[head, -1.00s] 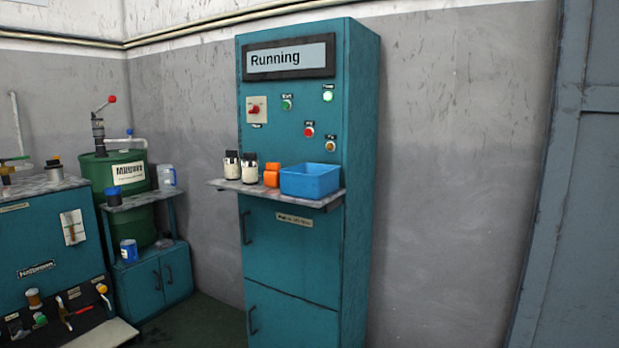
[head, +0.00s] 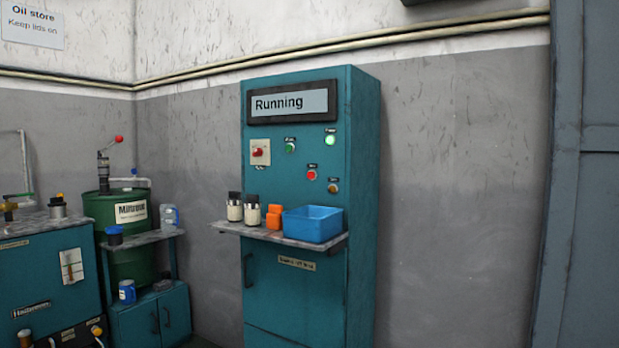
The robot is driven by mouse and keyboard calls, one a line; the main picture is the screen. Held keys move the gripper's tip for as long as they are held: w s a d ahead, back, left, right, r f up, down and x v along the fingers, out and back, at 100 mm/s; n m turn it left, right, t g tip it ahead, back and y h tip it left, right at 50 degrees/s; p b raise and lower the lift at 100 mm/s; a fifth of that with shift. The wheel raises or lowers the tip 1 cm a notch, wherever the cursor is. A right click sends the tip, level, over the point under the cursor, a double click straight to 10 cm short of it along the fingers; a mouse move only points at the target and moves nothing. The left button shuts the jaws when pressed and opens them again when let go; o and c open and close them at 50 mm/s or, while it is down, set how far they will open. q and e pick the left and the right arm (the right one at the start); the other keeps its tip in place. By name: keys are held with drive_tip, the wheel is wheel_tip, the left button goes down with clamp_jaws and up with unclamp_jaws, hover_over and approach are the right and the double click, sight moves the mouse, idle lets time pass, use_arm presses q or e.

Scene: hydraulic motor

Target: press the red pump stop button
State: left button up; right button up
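The teal control cabinet (head: 300,210) stands against the wall in the middle of the head view. Its display (head: 292,103) reads "Running". A small round red button (head: 312,175) is on the right part of the panel, below the display; its label is too small to read surely. A red rotary switch (head: 259,152) on a pale plate is at the panel's left. A green button (head: 290,147) sits between them, a lit green lamp (head: 330,141) at upper right, and an amber button or lamp (head: 333,188) at lower right. Neither gripper is in view.
A shelf (head: 222,227) juts out below the panel, holding two jars (head: 252,211), orange blocks (head: 274,217) and a blue bin (head: 313,224). A green drum (head: 125,262) and teal bench (head: 50,280) stand left. Bare wall (head: 450,220) lies right, then a grey door (head: 585,200).

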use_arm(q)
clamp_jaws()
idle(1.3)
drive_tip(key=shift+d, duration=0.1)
